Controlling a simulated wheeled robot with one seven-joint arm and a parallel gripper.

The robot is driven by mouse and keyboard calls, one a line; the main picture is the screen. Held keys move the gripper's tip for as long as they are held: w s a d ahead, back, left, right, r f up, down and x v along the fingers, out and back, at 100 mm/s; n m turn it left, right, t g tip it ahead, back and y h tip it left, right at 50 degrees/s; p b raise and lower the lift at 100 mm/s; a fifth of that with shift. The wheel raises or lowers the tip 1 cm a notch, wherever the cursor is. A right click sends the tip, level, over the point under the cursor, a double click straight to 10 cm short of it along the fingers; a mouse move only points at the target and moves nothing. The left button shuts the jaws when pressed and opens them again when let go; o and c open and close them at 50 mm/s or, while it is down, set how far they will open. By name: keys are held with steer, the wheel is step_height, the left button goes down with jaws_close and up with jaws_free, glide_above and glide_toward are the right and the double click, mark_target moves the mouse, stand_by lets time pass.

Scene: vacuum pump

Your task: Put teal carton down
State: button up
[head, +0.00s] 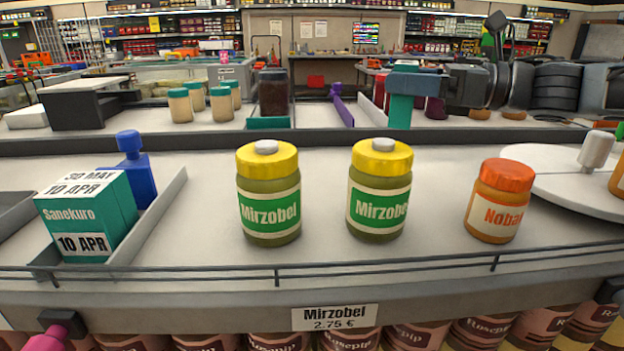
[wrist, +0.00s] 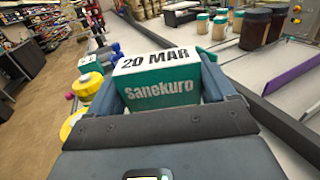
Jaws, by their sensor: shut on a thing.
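A teal Sanekuro carton (wrist: 160,85) with a white top marked 20 MAR is between the fingers of my gripper (wrist: 165,90) in the wrist view. In the head view my gripper (head: 418,84) is at the upper right, and the held teal carton (head: 400,112) hangs upright there, beyond the yellow-lidded jars. Its lower end shows against the back counter; I cannot tell its exact height. Other teal Sanekuro stock (head: 85,215), with tops marked 30 MAY and 10 APR, stands in a grey tray (head: 160,215) at the left.
Two Mirzobel jars (head: 268,195) (head: 380,190) and an orange-lidded jar (head: 499,205) stand on the front shelf. A white round turntable (head: 560,175) is at right. The shelf between tray and jars is bare.

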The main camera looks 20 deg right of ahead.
steer(key=shift+w+a+f, duration=1.25)
steer(key=shift+a+f, duration=0.25)
steer(key=shift+f, duration=0.3)
steer(key=shift+w+a+f, duration=1.3)
steer(key=shift+a+f, duration=0.15)
steer(key=shift+f, duration=0.4)
steer(key=shift+w+a+f, duration=1.25)
steer(key=shift+a+f, duration=0.25)
steer(key=shift+f, duration=0.3)
steer(key=shift+f, duration=0.2)
steer(key=o, duration=0.9)
steer(key=shift+c, duration=0.2)
steer(key=shift+r, duration=0.1)
